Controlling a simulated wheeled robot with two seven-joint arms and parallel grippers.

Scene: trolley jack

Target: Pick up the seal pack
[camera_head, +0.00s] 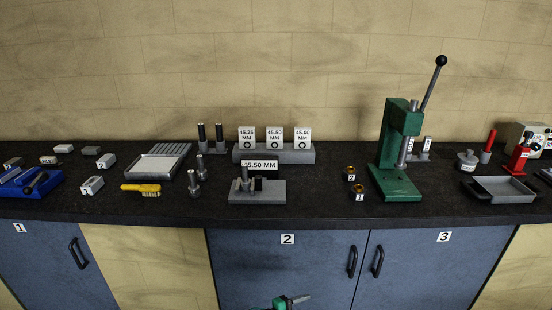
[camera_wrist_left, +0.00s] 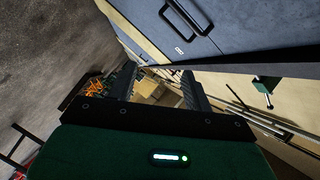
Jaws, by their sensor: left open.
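I cannot tell for certain which thing is the seal pack. Several small grey and white blocks stand at the left of the bench in the head view, among them a block marked 1 (camera_head: 92,185) and a pale block (camera_head: 63,148). My left gripper (camera_wrist_left: 160,76) is open in the left wrist view, with nothing between its fingers. It is away from the bench top, near the cabinet fronts. Brownish box shapes (camera_wrist_left: 153,92) show far beyond the fingers, too small to identify. My right gripper is not clearly seen.
The dark bench (camera_head: 325,208) carries a blue fixture (camera_head: 40,186), a ridged tray (camera_head: 158,163), a yellow brush (camera_head: 142,188), a gauge rack (camera_head: 274,155), a green press (camera_head: 393,165) and a grey tray (camera_head: 503,188). A small green object (camera_head: 281,303) shows before the cabinets (camera_head: 290,265).

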